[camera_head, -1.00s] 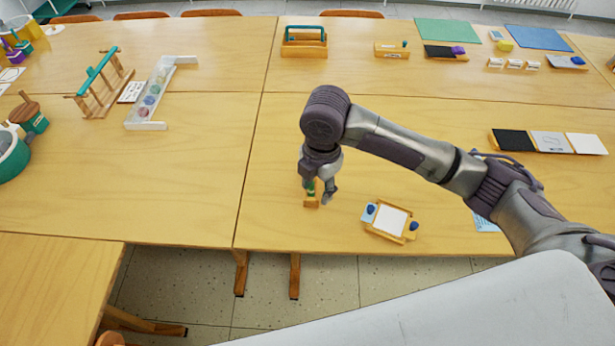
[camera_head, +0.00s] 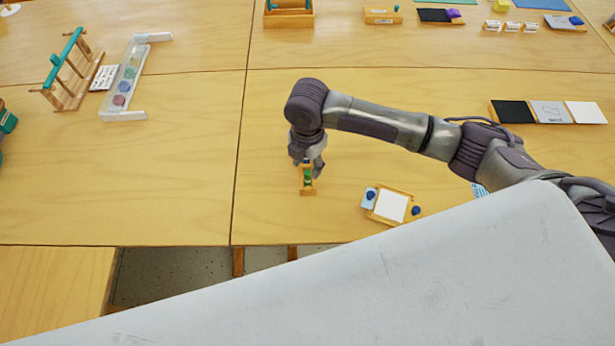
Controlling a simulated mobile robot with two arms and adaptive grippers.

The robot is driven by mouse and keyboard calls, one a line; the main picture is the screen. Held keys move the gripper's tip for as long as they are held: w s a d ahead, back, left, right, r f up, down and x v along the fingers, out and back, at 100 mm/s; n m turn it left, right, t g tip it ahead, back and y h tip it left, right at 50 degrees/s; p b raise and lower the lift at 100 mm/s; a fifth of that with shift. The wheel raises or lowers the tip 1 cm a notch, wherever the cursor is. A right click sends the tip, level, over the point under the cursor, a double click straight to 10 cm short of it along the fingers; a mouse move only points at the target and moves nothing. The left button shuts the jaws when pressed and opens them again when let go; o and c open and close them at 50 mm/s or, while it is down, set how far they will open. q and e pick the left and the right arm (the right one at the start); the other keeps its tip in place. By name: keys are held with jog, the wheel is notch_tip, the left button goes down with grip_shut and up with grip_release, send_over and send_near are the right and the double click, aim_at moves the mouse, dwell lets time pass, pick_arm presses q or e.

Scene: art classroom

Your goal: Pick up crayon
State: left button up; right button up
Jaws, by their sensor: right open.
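A small wooden holder (camera_head: 307,191) stands near the front edge of the table, left of the white-paper tray. A small green piece (camera_head: 307,177) shows in it, just below my gripper. It may be the crayon, but it is too small and too covered to be sure. My right gripper (camera_head: 307,166) points down at the back of the holder, with its fingers open close to the green piece. I cannot tell whether they touch it. My left gripper is out of view.
A wooden tray with white paper (camera_head: 390,205) and blue knobs lies right of the holder. Black, grey and white panels (camera_head: 550,112) lie farther right. A wooden rack (camera_head: 68,78) and a clear-fronted stand (camera_head: 125,80) are at left. The table left of the holder is clear.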

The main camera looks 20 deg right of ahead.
aim_at(308, 173)
jog(key=f, duration=0.3)
jog(key=f+p, duration=0.1)
jog(key=shift+s+f, duration=0.2)
jog(key=shift+s, duration=0.05)
jog(key=shift+f, duration=0.3)
jog(key=shift+w+f, duration=0.1)
jog(key=shift+c, duration=0.2)
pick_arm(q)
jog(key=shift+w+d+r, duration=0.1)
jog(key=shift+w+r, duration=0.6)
pick_arm(e)
grip_shut()
